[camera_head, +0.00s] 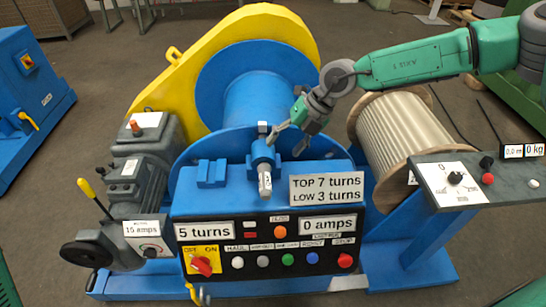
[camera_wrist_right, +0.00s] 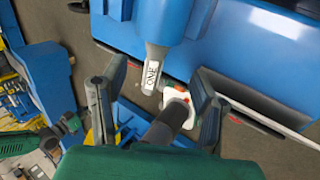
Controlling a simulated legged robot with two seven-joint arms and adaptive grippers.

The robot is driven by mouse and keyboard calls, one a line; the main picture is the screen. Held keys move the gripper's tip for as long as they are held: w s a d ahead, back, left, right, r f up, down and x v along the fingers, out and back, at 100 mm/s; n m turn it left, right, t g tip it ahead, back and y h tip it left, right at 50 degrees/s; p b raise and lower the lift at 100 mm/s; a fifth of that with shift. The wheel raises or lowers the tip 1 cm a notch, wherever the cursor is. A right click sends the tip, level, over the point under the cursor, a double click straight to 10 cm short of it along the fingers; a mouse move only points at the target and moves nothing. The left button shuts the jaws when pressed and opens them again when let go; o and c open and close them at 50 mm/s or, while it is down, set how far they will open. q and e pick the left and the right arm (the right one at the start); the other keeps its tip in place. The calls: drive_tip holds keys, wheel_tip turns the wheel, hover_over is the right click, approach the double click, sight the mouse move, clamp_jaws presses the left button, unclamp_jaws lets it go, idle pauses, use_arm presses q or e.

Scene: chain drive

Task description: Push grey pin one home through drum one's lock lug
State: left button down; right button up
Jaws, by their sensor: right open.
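Grey pin one (camera_head: 265,184) sticks out of the near side of drum one's blue lock lug (camera_head: 263,154) on the winch front. In the right wrist view the pin (camera_wrist_right: 151,75) carries a white ONE label and its upper part enters the blue lug (camera_wrist_right: 165,20). My right gripper (camera_head: 291,138) is beside the lug on its right in the head view. In the right wrist view the open fingers (camera_wrist_right: 155,95) stand either side of the pin's line, with no visible contact. A small green arm with a dark end, seemingly my left, shows at the wrist view's lower left.
Blue drum one (camera_head: 255,95) and the yellow guard (camera_head: 190,75) stand behind the lug. The control panel (camera_head: 270,248) is below it. A wooden-flanged rope reel (camera_head: 405,130) stands right, beneath my right arm. A grey motor (camera_head: 145,185) stands left.

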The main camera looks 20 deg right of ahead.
drive_tip(key=shift+v, duration=1.2)
